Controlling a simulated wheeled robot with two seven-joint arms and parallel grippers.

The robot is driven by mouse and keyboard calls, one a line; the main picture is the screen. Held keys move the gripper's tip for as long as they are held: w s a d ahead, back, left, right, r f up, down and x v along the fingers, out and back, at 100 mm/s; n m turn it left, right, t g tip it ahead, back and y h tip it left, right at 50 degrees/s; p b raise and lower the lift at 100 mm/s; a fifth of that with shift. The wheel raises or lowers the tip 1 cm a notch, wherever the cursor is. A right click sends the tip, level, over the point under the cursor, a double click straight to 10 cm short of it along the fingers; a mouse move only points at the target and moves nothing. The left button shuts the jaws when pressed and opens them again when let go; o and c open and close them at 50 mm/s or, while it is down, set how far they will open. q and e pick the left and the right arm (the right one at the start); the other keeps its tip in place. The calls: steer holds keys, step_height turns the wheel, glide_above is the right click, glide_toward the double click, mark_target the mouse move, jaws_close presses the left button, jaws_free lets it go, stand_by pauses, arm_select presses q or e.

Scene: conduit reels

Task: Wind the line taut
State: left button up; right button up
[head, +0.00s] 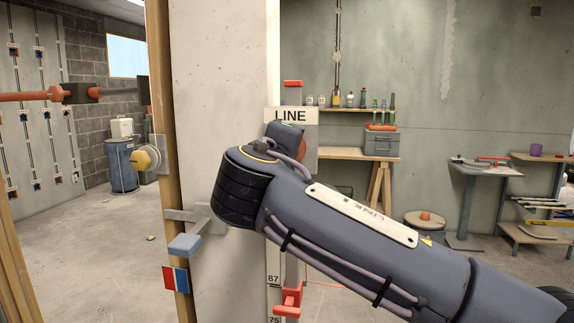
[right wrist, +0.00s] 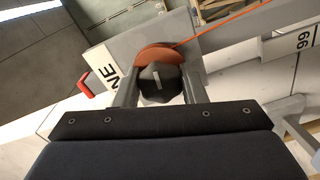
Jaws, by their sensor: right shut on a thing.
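In the right wrist view an orange reel (right wrist: 158,56) sits on a grey plate, with a dark faceted knob (right wrist: 160,92) in front of it. The knob has a pale mark on its face. My right gripper (right wrist: 161,80) has a finger on each side of the knob and is shut on it. An orange line (right wrist: 228,26) runs straight from the reel to the upper right. In the head view the LINE sign (head: 290,116) stands above the reel area. My right arm hides most of the knob and reel there. My left gripper is not in view.
A pale column (head: 225,80) stands left of the sign, with a yellow knob (head: 146,159) and a blue-grey lever (head: 185,246) beside it. A red bracket (head: 289,300) is low on the numbered scale. A workbench (head: 350,154) and grey table (head: 484,169) stand behind.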

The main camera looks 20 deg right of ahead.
steer(key=m+b, duration=0.1)
steer(key=m, duration=0.1)
steer(key=m+b, duration=0.1)
steer(key=m, duration=0.1)
steer(key=m+b, duration=0.2)
steer(key=shift+f, duration=0.3)
steer(key=m+b, duration=0.2)
steer(key=m, duration=0.2)
steer(key=shift+a, duration=0.1)
steer(key=shift+r+m+b, duration=0.1)
steer(key=shift+m+b, duration=0.4)
steer(key=shift+m, duration=0.5)
steer(key=o, duration=1)
steer(key=shift+r, duration=0.1)
steer(key=v, duration=0.7)
steer(key=shift+s+a, duration=0.2)
steer(key=shift+s, duration=0.1)
